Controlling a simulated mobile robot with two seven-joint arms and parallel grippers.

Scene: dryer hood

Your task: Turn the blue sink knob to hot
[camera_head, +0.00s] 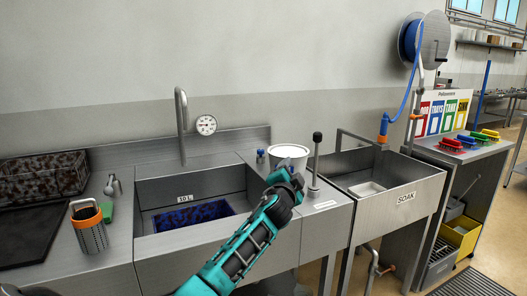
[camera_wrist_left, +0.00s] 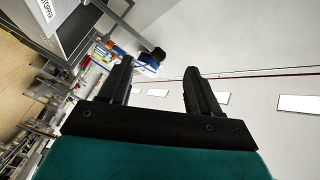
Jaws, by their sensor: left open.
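The small blue sink knob (camera_head: 261,156) stands on the steel ledge behind the right end of the left sink basin (camera_head: 150,190). Its hot or cold setting is too small to read. My left gripper (camera_head: 290,172) is in front and to the right of the knob, apart from it, with its arm across the basin's front right corner. In the left wrist view my left gripper (camera_wrist_left: 158,75) has its two black fingers spread with nothing held between them. I cannot make out the knob in that view. My right gripper is not in view.
A white tub (camera_head: 290,152) stands behind my left gripper, beside the knob. A black-topped upright lever (camera_head: 317,155) is just right of it. A tall faucet (camera_head: 181,120) and dial gauge (camera_head: 206,125) are left. The SOAK sink (camera_head: 405,197) lies right.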

